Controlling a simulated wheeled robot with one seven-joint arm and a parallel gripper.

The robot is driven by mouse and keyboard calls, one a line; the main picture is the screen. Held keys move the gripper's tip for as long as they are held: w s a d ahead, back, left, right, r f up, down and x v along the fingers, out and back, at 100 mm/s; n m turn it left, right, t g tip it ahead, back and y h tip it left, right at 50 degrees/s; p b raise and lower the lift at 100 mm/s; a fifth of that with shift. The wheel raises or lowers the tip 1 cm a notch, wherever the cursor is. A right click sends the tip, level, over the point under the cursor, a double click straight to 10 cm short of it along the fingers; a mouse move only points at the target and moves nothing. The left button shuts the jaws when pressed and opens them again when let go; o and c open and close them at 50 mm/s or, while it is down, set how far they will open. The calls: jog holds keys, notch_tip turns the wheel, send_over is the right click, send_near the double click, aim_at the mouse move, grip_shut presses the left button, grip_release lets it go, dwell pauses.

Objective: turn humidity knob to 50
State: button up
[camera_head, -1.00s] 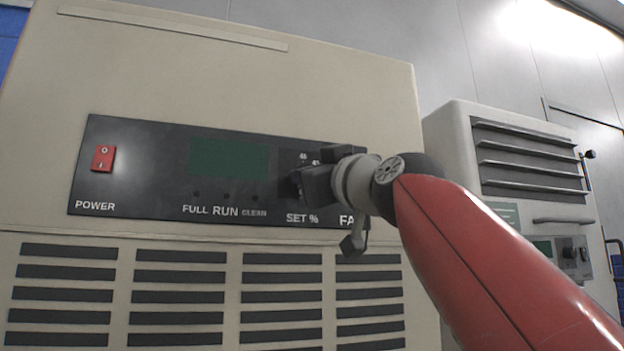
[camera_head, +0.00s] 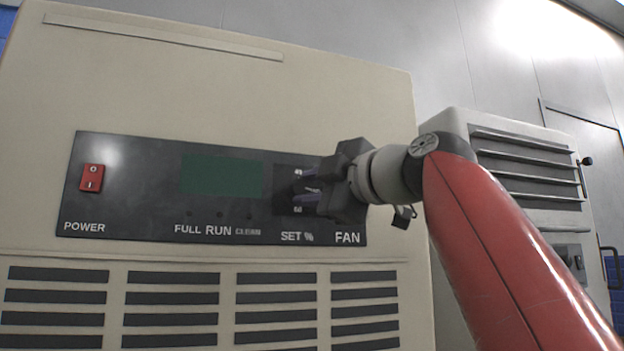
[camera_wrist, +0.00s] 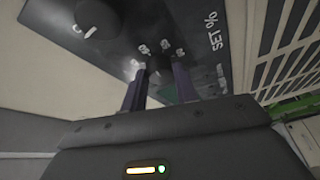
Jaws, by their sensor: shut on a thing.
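The humidity knob, above the "SET %" label (camera_head: 297,237) on the black control panel (camera_head: 130,200), is mostly hidden by my gripper in the head view. My gripper (camera_head: 307,187) comes from the right, one finger above the other, with its purple-grey fingertips at the panel. In the wrist view my gripper (camera_wrist: 158,82) is closed around the dark knob (camera_wrist: 160,66), with a finger on each side. Several white scale numbers lie around the knob, but the pointer and its setting cannot be read. The green display (camera_head: 222,176) shows no readable number.
A red power switch (camera_head: 92,178) is at the panel's left. A dark round knob (camera_wrist: 92,16) sits nearby in the wrist view. Vent slots (camera_head: 170,297) lie below the panel. A second beige machine (camera_head: 530,170) stands behind my arm on the right.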

jog(key=shift+n+p, duration=0.3)
jog(key=shift+n, duration=0.3)
jog(key=o, duration=1)
jog(key=shift+c, duration=0.2)
jog(key=b+v, duration=0.1)
jog(key=v, duration=0.6)
jog(key=shift+s+d+r+b, duration=0.2)
jog(key=shift+s+d+b, duration=0.05)
jog(key=shift+s+b, duration=0.05)
jog(key=shift+f, duration=0.1)
